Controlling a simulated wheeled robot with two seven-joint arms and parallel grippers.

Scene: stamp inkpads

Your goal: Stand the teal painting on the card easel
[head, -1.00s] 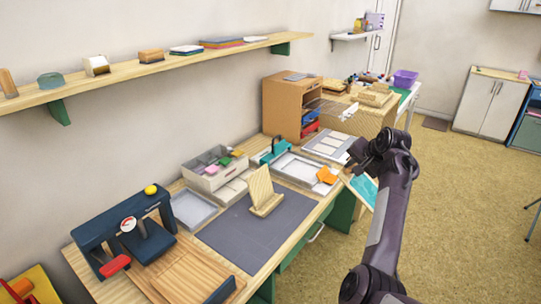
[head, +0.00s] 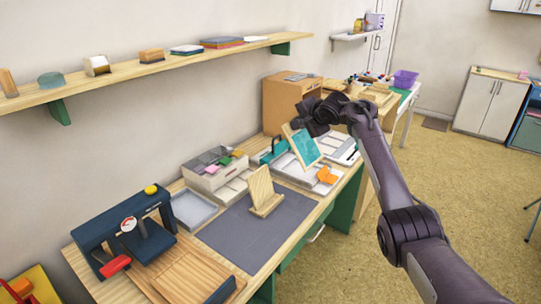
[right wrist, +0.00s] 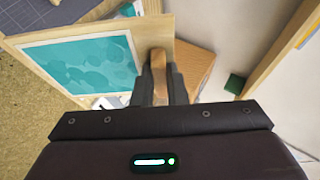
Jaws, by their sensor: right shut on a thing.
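The teal painting (head: 304,147) has a pale wooden frame and is held up, tilted, above the trays at the back right of the desk. It also shows in the right wrist view (right wrist: 80,65), with its frame edge between the fingers. My right gripper (head: 301,124) is shut on the frame; the fingers (right wrist: 158,85) show in the right wrist view. The card easel (head: 266,197) is a light wooden stand with a slanted back and a front ledge. It stands empty on the dark mat, left of and below the painting. My left gripper is not in view.
The dark mat (head: 240,240) has free room around the easel. A navy press (head: 145,235) stands at the left. A wall shelf (head: 120,85) runs above.

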